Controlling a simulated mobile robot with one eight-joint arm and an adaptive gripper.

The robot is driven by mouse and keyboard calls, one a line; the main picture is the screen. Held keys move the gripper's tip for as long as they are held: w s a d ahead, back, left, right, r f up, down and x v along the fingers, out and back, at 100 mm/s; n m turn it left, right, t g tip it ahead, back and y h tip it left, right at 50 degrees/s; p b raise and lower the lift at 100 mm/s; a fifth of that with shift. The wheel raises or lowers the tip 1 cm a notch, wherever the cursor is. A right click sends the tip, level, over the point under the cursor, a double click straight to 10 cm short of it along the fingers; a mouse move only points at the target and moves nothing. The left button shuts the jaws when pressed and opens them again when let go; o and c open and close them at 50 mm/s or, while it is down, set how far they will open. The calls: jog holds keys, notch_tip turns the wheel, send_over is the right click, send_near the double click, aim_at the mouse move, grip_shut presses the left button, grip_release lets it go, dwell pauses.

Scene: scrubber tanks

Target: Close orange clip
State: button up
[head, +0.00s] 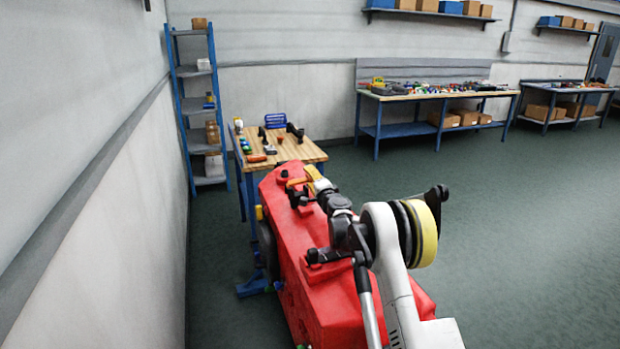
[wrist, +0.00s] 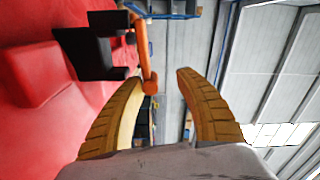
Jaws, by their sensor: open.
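The orange clip (wrist: 144,52) shows in the wrist view as a thin bar. It runs from a black bracket (wrist: 94,48) on the red tank (wrist: 35,110) down to a rounded end beside my left finger. My gripper (wrist: 160,78) is open with its yellow, ribbed fingers apart. The clip's end appears in the gap between them, nearer the left finger; I cannot tell if they touch. In the head view my gripper (head: 315,178) is over the far end of the red tank (head: 320,290). The orange clip (head: 296,182) shows just left of it.
A wooden-topped table (head: 300,154) with small tools stands just beyond the tank. A blue shelf rack (head: 187,130) stands by the left wall. Long workbenches (head: 420,95) line the back wall. The floor to the right (head: 510,230) is clear.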

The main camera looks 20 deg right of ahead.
jog(key=s, duration=1.1)
jog(key=shift+s, duration=0.25)
jog(key=shift+r, duration=0.1)
jog(key=s+a+r+n+g+y, duration=0.2)
jog(key=s+a+r+n, duration=0.35)
jog(key=s+a, duration=0.35)
jog(key=s+a+r+n+g+y, duration=0.2)
jog(key=s+a+r+n+g, duration=0.15)
jog(key=s+a+r, duration=0.4)
jog(key=s+a+f+n+g, duration=0.1)
jog(key=s+a+f+n, duration=0.1)
jog(key=s, duration=0.6)
jog(key=s+a+f+n+g, duration=0.2)
jog(key=s, duration=0.6)
jog(key=s+d+f+n+g+h, duration=0.1)
jog(key=s+d+f+h, duration=0.1)
jog(key=s, duration=0.6)
jog(key=s+d+f+n+g+h, duration=0.1)
jog(key=s+d+f+h, duration=0.1)
jog(key=s+f, duration=0.3)
jog(key=s, duration=0.4)
jog(key=shift+s+f+n, duration=0.2)
jog(key=shift+s+n, duration=0.1)
